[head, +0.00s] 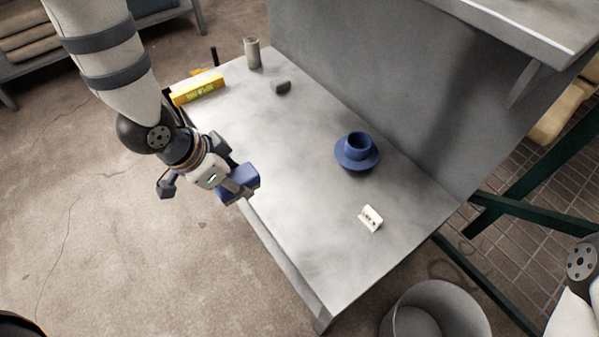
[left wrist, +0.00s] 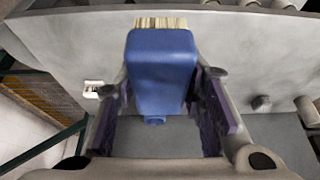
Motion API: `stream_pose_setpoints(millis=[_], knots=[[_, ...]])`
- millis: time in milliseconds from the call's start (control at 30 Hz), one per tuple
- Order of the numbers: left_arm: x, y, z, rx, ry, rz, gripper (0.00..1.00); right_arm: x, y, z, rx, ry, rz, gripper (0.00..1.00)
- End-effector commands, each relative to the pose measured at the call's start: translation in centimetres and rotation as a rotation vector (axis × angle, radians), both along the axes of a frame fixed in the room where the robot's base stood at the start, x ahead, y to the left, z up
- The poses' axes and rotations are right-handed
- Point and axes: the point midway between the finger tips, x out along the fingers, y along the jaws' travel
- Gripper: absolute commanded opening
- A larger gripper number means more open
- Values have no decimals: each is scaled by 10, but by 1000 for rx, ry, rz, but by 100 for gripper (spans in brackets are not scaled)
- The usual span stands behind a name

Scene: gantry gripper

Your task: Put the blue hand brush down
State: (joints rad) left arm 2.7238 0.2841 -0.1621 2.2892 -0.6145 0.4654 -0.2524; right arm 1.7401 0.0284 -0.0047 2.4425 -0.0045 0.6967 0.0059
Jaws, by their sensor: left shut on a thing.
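The blue hand brush (left wrist: 162,72) is between the fingers of my left gripper (left wrist: 160,125) in the left wrist view. Its pale bristles (left wrist: 160,22) show at the top of that view. In the head view the brush (head: 243,181) is at the left edge of the grey table (head: 300,235), and my left gripper (head: 236,188) is shut on it. I cannot tell whether the brush touches the table. My right gripper is out of view; only a part of my right arm shows at the lower right.
A blue cup on a saucer (head: 357,158) and a small white sign (head: 370,218) stand on the table. A yellow box (head: 198,88), a grey cylinder (head: 252,53) and a dark lump (head: 283,87) are at its far end. A grey bin (head: 436,312) stands below. The table's middle is clear.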

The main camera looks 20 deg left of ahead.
Motion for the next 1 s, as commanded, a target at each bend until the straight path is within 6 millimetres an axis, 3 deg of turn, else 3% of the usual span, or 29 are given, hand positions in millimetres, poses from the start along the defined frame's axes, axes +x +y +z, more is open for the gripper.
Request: stream_pose_setpoints(millis=[300,500,733,900,1000], knots=[[82,-7,-41,-1,-1,1,0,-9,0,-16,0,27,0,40],[112,-9,-81,0,2,1,0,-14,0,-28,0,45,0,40],[129,-11,-99,-1,0,0,0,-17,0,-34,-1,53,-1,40],[127,-11,-128,1,3,0,0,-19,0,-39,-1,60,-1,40],[128,-11,-126,0,-1,-1,0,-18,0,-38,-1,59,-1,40]])
